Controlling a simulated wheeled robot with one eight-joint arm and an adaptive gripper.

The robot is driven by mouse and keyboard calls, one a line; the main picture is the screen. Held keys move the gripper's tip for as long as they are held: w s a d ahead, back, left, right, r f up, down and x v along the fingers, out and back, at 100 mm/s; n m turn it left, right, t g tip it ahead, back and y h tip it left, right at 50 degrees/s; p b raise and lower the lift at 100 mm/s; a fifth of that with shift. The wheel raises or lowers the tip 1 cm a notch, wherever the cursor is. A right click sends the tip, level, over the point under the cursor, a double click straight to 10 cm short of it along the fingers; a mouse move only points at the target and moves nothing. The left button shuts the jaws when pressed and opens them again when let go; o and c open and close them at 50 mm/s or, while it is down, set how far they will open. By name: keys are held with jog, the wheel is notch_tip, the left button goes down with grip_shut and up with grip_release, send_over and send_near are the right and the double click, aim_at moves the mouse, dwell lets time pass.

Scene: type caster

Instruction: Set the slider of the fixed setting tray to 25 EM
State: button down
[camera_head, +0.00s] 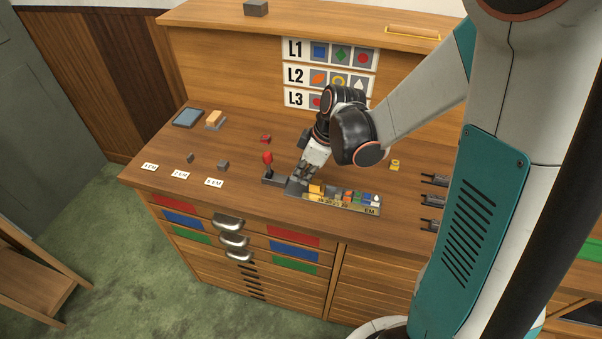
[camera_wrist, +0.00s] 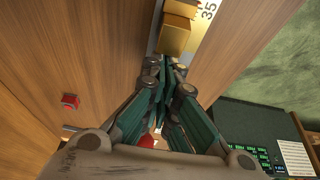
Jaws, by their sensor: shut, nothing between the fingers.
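The setting tray (camera_head: 371,210) lies near the front edge of the desk, with a pale scale strip along its front marked EM. The slider looks to be the golden block (camera_head: 316,190) near the tray's left end; coloured pieces sit to its right. In the wrist view the golden block (camera_wrist: 175,36) is beside a printed 35; the other scale numbers are out of that view or too small to read. My gripper (camera_head: 300,183) is low at the tray's left end, just left of the block. In the wrist view its fingers (camera_wrist: 168,66) are together and empty; contact with the block is unclear.
A red-knobbed lever (camera_head: 268,160) stands close left of my gripper. A small red piece (camera_head: 265,138) lies behind it. Grey blocks (camera_head: 223,164) and white label cards (camera_head: 180,174) are further left. Dark fittings (camera_head: 433,199) stand at the right. The desk behind the tray looks mostly clear.

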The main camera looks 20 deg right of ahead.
aim_at(314, 181)
jog(key=shift+d, duration=0.1)
jog(key=s+d, duration=0.2)
jog(key=d, duration=0.1)
jog(key=shift+s, duration=0.1)
jog(key=shift+a, duration=0.1)
jog(key=w+a, duration=0.2)
jog(key=a, duration=0.1)
jog(key=shift+w+a+r, duration=0.15)
jog(key=shift+w+r, duration=0.05)
jog(key=shift+r, duration=0.15)
jog(key=s+r+m+t+h+p, duration=0.1)
jog(key=s+r+m+p, duration=0.15)
jog(key=r, duration=0.55)
jog(key=s+r+m+t+h+p, duration=0.15)
jog(key=s+r, duration=0.25)
jog(key=r, duration=0.4)
jog(key=s+r+m+t+b, duration=0.1)
jog(key=s+m+t+b, duration=0.1)
jog(key=s+m, duration=0.4)
jog(key=s, duration=0.3)
jog(key=shift+a+r+m, duration=0.15)
jog(key=shift+m, duration=0.25)
